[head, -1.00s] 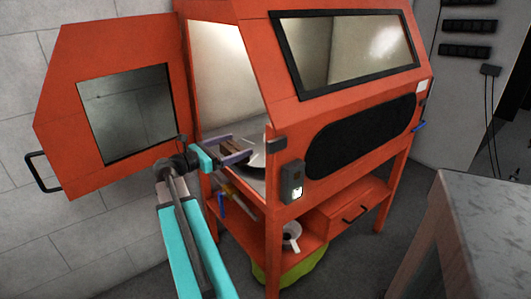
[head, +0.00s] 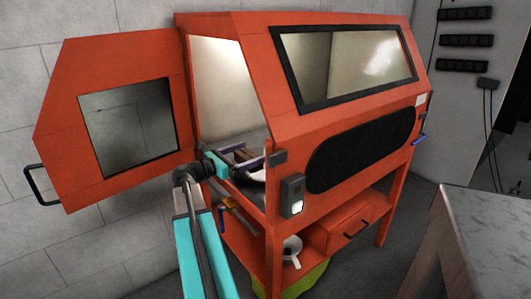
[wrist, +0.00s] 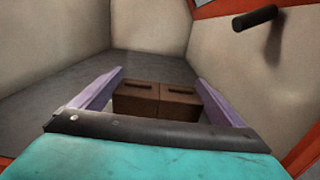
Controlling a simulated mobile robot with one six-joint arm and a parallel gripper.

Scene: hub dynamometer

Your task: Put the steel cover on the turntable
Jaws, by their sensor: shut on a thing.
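My gripper (head: 252,155) reaches through the open left side of the orange cabinet. In the wrist view its purple fingers flank two brown blocks (wrist: 155,100) that meet at a thin seam. It is shut, and what I take to be the steel cover (head: 257,176) shows as a pale curved piece just below the fingers in the head view. Most of it is hidden by my gripper and the cabinet frame, and the wrist view does not show it. I cannot make out the turntable.
The cabinet door (head: 75,120) stands open on the left. An orange post with a grey switch box (head: 291,194) is close to the right of my arm. In the wrist view, pale walls surround a grey floor (wrist: 60,90), and a dark peg (wrist: 256,17) juts in at upper right.

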